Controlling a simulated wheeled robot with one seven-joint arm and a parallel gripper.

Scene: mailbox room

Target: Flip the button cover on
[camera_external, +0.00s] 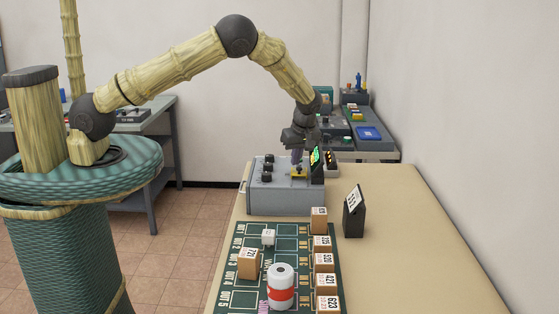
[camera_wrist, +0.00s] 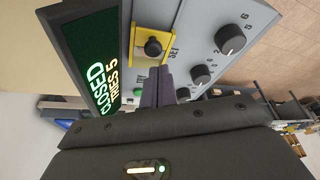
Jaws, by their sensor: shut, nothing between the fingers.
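A grey control box (camera_external: 285,201) stands on the bench. A yellow square piece (camera_external: 299,172) is on its top. In the wrist view the yellow piece (camera_wrist: 137,58) surrounds a dark round button or knob (camera_wrist: 153,47). I cannot tell which part is the hinged cover or how far it is turned. My gripper (camera_external: 298,160) points down just above the yellow piece. Its purple fingers (camera_wrist: 158,78) are together and empty, with the tips at the yellow piece's near edge. I cannot tell if they touch it.
A display (camera_wrist: 93,70) reading "CLOSED" stands beside the yellow piece. Numbered dark knobs (camera_wrist: 230,39) sit on the other side. A dark green board (camera_external: 240,272) with small boxes and a white-and-red canister (camera_external: 281,287) lies in front. The bench's right side (camera_external: 425,250) is clear.

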